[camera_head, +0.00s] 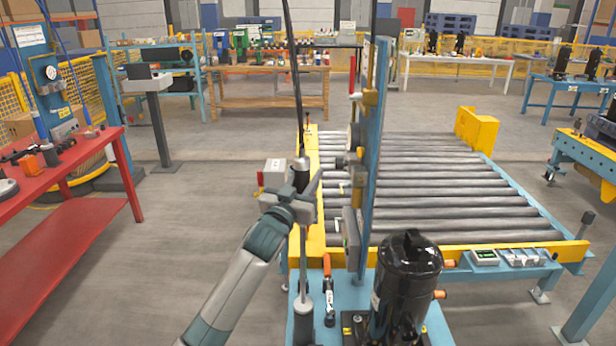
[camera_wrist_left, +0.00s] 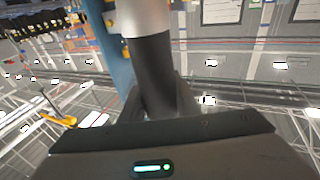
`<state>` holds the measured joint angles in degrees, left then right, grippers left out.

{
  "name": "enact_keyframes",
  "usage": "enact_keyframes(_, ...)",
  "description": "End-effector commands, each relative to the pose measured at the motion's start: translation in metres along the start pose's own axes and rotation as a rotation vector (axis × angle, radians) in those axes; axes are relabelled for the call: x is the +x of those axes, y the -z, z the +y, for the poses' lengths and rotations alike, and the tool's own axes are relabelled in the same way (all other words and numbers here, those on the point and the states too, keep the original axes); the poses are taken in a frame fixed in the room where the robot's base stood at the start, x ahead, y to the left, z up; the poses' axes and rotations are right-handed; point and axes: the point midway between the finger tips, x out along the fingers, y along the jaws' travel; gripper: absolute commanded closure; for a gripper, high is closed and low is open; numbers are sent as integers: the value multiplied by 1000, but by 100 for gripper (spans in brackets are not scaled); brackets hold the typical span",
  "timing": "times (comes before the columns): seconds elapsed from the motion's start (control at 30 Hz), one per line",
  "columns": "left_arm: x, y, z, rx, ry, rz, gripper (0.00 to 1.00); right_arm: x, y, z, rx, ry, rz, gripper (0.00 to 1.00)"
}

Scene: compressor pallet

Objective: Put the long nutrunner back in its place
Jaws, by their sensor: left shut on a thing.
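The long nutrunner (camera_head: 301,172) is upright, with a dark grip and a silver top; a black cable runs up from it. My left gripper (camera_head: 304,195) is shut around its dark grip. In the left wrist view the dark grip (camera_wrist_left: 155,65) passes between my fingers (camera_wrist_left: 160,100), with a silver section above. A thin grey shaft (camera_head: 303,245) runs down below the gripper to a grey cylinder (camera_head: 303,318) at the blue stand plate. Whether the shaft's end sits inside that cylinder or just in front of it, I cannot tell. My right gripper is not in view.
A blue post (camera_head: 376,150) with fittings stands close right of the nutrunner. An orange-handled tool (camera_head: 327,280) is beside the grey cylinder. A black compressor (camera_head: 407,285) stands at the front right. The roller conveyor (camera_head: 440,190) is empty. A red table (camera_head: 70,165) is at left.

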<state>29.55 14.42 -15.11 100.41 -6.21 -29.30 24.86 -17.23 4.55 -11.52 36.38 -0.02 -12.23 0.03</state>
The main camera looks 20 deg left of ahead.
Motion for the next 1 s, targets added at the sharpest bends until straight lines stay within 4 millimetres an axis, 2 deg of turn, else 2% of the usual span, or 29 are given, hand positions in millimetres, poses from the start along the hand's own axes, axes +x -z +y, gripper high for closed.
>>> enact_keyframes(0.4,0,-2,0,0,-1,8,100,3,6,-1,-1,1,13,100)
enact_keyframes(0.43,0,-1,0,0,-1,8,67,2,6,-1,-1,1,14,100)
enact_keyframes(0.5,0,-1,0,0,-1,7,50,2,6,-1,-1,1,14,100)
enact_keyframes(0.73,-1,-9,0,0,0,-5,50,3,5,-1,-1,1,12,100)
enact_keyframes(1.0,-1,-7,0,0,0,-2,50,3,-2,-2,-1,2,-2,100)
